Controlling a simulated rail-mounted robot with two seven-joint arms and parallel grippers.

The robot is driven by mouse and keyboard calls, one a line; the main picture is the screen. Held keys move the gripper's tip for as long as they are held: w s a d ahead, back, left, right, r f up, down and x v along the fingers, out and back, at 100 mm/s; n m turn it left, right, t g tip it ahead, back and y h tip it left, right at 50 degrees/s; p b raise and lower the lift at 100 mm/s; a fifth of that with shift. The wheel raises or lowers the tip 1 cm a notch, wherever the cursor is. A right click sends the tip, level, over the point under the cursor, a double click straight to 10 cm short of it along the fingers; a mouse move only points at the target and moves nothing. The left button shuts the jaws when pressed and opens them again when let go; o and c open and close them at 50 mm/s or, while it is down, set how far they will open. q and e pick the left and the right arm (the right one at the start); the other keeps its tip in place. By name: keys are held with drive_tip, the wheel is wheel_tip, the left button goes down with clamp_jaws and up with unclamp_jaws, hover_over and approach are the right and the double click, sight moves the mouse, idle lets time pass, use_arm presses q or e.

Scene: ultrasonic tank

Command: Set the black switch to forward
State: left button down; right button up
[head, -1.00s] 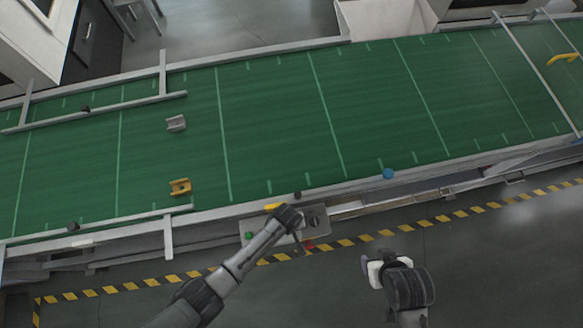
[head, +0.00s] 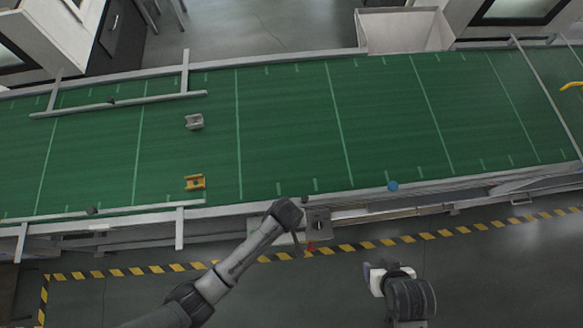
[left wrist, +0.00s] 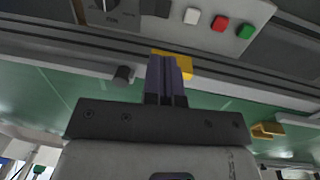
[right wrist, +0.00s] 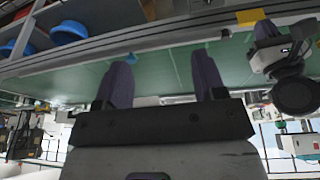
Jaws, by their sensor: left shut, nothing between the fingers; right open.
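The control panel with a dark rotary switch (head: 319,226) sits at the conveyor's near edge in the head view. My left gripper (left wrist: 167,62) is shut and empty, below and right of this dial and below the white, red and green buttons (left wrist: 218,24). In the head view, my left arm covers part of the panel. My right gripper (right wrist: 161,70) is open and empty, over the floor in the head view (head: 372,275).
A yellow part (left wrist: 184,64) shows just behind my left fingertips. A grey bracket (head: 194,121) and a yellow bracket (head: 195,182) lie on the green belt (head: 300,110). Striped tape (head: 380,243) marks the open floor.

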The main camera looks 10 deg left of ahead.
use_arm(q)
drive_tip(key=shift+a+r, duration=0.1)
drive_tip(key=shift+r, duration=0.6)
use_arm(e)
drive_tip(key=shift+a, duration=0.1)
drive_tip(key=shift+c, duration=0.2)
